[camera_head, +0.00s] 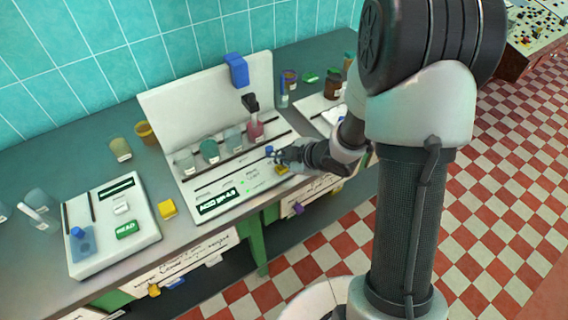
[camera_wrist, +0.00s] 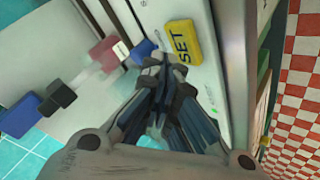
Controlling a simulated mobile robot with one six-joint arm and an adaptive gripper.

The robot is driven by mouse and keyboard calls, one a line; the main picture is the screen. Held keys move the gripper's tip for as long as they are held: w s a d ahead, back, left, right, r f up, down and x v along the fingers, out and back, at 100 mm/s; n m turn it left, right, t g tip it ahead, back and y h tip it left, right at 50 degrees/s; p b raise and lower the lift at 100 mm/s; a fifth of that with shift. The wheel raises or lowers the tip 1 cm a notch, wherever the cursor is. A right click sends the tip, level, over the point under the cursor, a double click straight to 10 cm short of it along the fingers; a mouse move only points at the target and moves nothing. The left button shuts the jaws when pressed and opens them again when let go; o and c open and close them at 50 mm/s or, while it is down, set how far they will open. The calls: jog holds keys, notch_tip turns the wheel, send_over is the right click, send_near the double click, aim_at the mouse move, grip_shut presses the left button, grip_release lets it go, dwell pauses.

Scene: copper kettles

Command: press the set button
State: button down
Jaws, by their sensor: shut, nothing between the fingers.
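The yellow SET button (camera_wrist: 183,43) is on the white panel in the wrist view, with its black lettering facing up. In the head view the yellow button (camera_head: 281,169) shows just below my gripper (camera_head: 276,156), partly covered by it. My gripper (camera_wrist: 163,60) is shut and empty in the wrist view. Its fingertips are beside the button's lower left side; I cannot tell whether they touch the panel. A small blue part (camera_wrist: 144,50) is just left of the fingertips.
The white device (camera_head: 205,188) carries several glass vessels, including a red flask (camera_head: 256,132), behind my gripper. A blue block (camera_head: 237,69) sits on its back panel. Another white device (camera_head: 105,255) with a green button (camera_head: 127,230) stands left. A yellow block (camera_head: 167,208) lies between them.

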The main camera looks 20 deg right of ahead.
aim_at(282, 168)
notch_tip(282, 168, up, 5)
jog(key=p, duration=0.4)
jog(key=shift+p, duration=0.35)
dwell(0.7)
